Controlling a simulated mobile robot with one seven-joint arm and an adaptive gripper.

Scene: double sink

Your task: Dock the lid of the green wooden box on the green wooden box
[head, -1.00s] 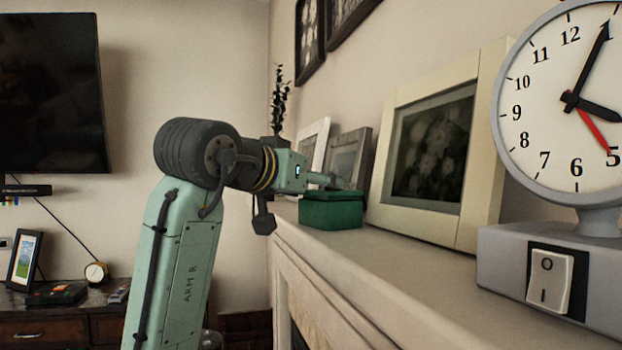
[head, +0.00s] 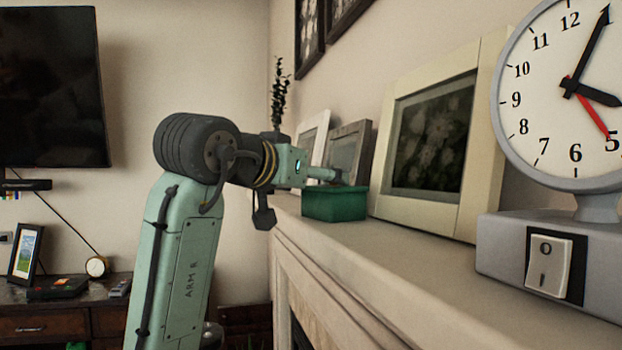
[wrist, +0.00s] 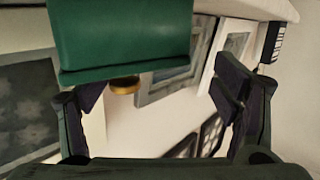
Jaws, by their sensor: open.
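The green wooden box (head: 335,206) stands on the mantel, in front of the leaning picture frames. The wrist view is upside down, and there the box (wrist: 125,35) fills the upper left. A thin green edge along its top side looks like the lid (wrist: 125,74), lying on the box; I cannot tell whether it is fully seated. A gold knob (wrist: 125,85) stands out from it. My gripper (wrist: 160,92) is open, its fingers apart and nothing clearly held between them. In the head view my gripper (head: 334,178) is right above the box, partly hiding its top.
A cream picture frame (head: 433,140) leans against the wall right of the box, with a grey frame (head: 347,152) behind it. A large clock (head: 570,95) stands on a grey switch base (head: 545,262) nearer me. The mantel (head: 420,245) between is clear.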

